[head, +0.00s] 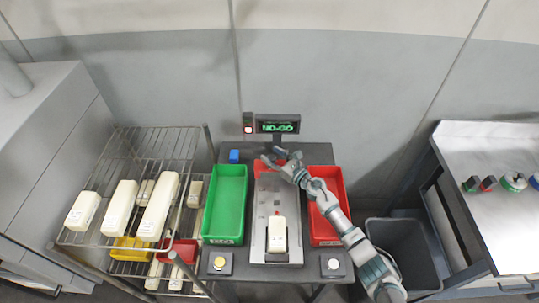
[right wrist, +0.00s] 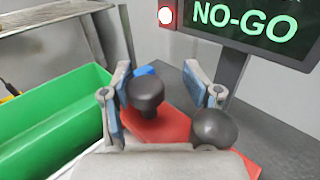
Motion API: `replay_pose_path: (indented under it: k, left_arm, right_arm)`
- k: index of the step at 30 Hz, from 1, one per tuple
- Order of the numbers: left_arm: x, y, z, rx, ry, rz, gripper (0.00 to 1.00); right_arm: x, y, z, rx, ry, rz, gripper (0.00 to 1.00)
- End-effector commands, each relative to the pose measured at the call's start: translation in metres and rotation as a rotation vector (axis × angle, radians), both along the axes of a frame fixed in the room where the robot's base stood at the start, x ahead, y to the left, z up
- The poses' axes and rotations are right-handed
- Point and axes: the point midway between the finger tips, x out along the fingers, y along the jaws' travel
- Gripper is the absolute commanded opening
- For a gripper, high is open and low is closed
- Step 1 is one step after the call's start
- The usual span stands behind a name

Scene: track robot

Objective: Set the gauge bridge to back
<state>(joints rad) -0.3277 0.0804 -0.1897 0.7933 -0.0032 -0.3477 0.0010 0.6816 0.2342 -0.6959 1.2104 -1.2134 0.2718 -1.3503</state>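The gauge bridge, a red piece with dark round knobs (right wrist: 147,90), shows in the right wrist view. In the head view, red parts (head: 261,166) show beside my right gripper, at the far end of the grey track (head: 258,215). My right gripper (head: 273,161) is open over it. In the right wrist view its fingers (right wrist: 160,92) stand apart, with one knob between them and another (right wrist: 212,128) by the right finger; I cannot tell if they touch. A cream block (head: 277,236) sits on the near part of the track. My left gripper is not in view.
A green bin (head: 225,205) stands left of the track and a red bin (head: 327,222) right of it, partly behind my arm. A display (head: 278,125) reads NO-GO beside a lit red lamp (head: 249,129). A wire rack (head: 150,143) holds several cream blocks.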

Motion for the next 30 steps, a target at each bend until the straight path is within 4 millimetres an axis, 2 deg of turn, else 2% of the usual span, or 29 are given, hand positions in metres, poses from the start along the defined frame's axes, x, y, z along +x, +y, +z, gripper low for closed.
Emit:
replay_pose_path:
  k: [11,17,20,30]
  left_arm:
    - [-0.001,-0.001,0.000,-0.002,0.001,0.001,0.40]
    - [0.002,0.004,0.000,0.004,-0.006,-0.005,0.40]
    - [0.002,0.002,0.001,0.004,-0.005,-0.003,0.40]
    - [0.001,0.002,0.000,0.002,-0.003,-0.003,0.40]
  right_arm:
    - [0.002,0.001,-0.001,-0.008,-0.001,-0.007,0.58]
    - [-0.001,-0.005,-0.001,-0.008,-0.001,-0.008,0.58]
    - [-0.010,-0.017,-0.002,-0.009,-0.002,-0.010,0.58]
    - [-0.064,-0.063,-0.003,-0.011,0.001,-0.006,0.58]
